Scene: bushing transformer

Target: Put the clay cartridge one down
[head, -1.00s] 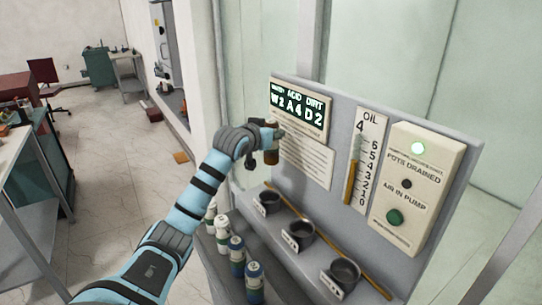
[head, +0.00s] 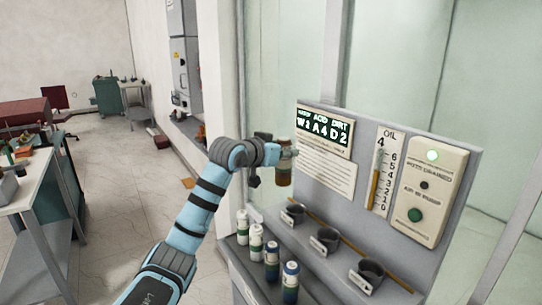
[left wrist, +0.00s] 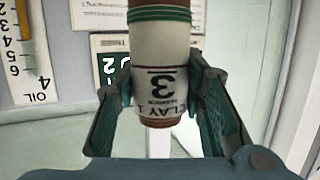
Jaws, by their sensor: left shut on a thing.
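The clay cartridge one (left wrist: 162,60) is a white cylinder with green bands, brown ends and a label reading CLAY 1 and a large 3. My left gripper (left wrist: 158,90) is shut on it, with one finger on each side. In the head view, the cartridge (head: 284,172) hangs roughly upright in the air, just left of the panel's display and above the shelf. Part of it is hidden by my gripper. My right gripper is not in view.
Several white, green and blue cartridges (head: 272,260) stand in a row on the grey shelf left of the panel. Three dark pots (head: 324,240) sit on the panel's ledge, with a wooden rod (head: 340,238) behind them. A display (head: 323,130), oil gauge and button box (head: 428,190) are above.

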